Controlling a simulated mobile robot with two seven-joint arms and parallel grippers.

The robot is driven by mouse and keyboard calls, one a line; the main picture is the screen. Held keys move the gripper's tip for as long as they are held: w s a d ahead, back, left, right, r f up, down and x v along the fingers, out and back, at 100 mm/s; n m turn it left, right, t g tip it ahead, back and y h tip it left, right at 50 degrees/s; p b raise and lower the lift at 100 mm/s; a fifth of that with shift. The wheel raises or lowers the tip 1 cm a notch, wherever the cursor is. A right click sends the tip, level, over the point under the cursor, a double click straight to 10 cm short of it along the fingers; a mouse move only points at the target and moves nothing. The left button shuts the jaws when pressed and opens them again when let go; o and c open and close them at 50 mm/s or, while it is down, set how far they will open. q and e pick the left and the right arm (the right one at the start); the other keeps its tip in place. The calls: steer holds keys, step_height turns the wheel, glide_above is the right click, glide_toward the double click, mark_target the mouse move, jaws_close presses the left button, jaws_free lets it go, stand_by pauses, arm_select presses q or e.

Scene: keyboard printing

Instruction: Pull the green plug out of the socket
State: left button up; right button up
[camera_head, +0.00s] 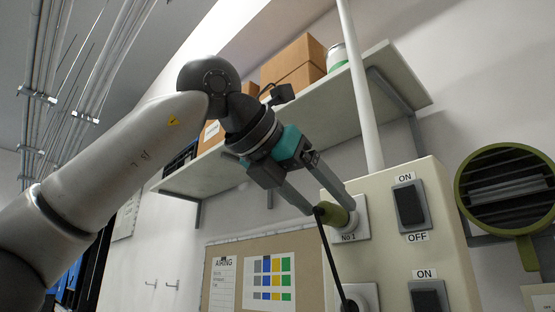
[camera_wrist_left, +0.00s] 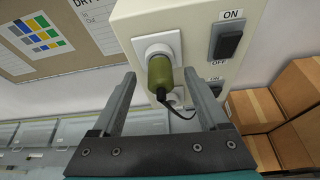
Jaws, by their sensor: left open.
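The green plug (camera_head: 334,216) sits in the upper socket (camera_head: 361,217), labelled No 1, on a cream switch box (camera_head: 448,235). A dark cord hangs down from it. In the wrist view the plug (camera_wrist_left: 160,77) is olive green, seated in its white socket plate (camera_wrist_left: 157,45). My left gripper (camera_head: 329,206) is open, with its fingers pointing at the plug. In the wrist view its fingertips (camera_wrist_left: 159,75) appear on either side of the plug, with gaps showing; how far they reach along it is unclear. My right gripper is not in view.
Rocker switches (camera_head: 410,204) are right of the sockets, and a second socket (camera_head: 362,297) is below. A shelf with cardboard boxes (camera_head: 294,62) is above. A pipe (camera_head: 361,90) rises behind the box. A green-rimmed round fixture (camera_head: 459,190) is at the right.

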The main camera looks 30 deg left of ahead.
arm_select(q)
steer(key=v, duration=1.2)
steer(key=shift+s+r+b, duration=0.2)
steer(key=shift+s+b, duration=0.1)
steer(key=shift+b, duration=0.05)
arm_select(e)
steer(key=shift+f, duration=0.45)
